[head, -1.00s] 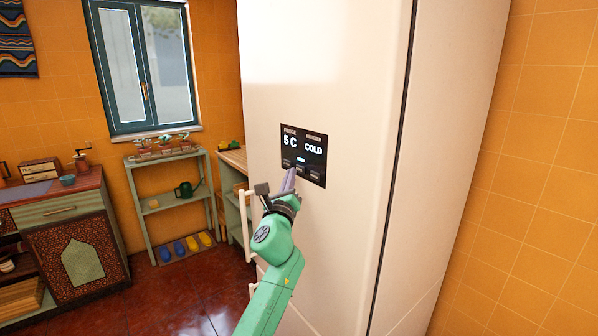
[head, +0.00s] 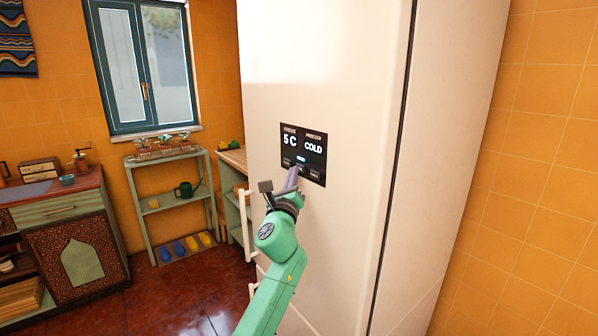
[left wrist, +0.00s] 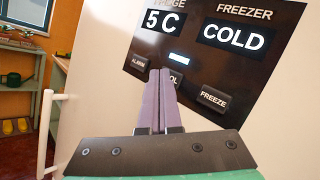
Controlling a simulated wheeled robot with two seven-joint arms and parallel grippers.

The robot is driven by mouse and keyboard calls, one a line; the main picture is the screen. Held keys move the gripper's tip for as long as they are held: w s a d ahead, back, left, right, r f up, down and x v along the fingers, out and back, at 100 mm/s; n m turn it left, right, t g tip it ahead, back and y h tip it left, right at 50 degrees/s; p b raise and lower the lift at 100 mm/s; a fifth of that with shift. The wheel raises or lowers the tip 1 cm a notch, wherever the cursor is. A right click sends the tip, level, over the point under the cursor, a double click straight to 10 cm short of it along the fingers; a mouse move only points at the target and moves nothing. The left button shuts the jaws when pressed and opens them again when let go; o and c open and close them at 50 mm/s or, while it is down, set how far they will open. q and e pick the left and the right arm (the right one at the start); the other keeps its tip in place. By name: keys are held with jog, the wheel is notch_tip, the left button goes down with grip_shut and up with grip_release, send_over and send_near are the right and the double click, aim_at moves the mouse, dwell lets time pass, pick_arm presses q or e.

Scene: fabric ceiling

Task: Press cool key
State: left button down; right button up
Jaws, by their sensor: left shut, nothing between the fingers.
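The black control panel (head: 316,153) is on the white fridge front. It reads "5 C" under the fridge label and "COLD" under the freezer label. In the left wrist view the panel (left wrist: 262,67) has a row of keys: "ALARM" (left wrist: 139,64) at left, "FREEZE" (left wrist: 214,98) at right, and the cool key (left wrist: 174,80) between them, showing only "OL". A small light bar (left wrist: 179,57) glows above it. My left gripper (head: 294,170) is shut and empty, its fingertips (left wrist: 160,72) over the cool key's left part. Whether they touch it cannot be told. My right gripper is not in view.
The fridge (head: 345,60) fills the middle, with a white handle (head: 247,225) at its left. A green shelf (head: 148,205) with a watering can (head: 184,189) and a cabinet (head: 75,245) stand further left. An orange tiled wall (head: 530,200) is at right.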

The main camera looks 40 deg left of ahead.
pick_arm(q)
jog(key=shift+w, duration=0.1)
dwell(0.3)
jog(key=shift+s+a, duration=0.15)
jog(key=shift+s, duration=0.45)
jog(key=shift+p, duration=0.3)
jog(key=s, duration=0.2)
jog(key=s+a+p, duration=0.1)
jog(key=s+p, duration=0.1)
jog(key=s, duration=0.1)
jog(key=shift+s+a, duration=0.35)
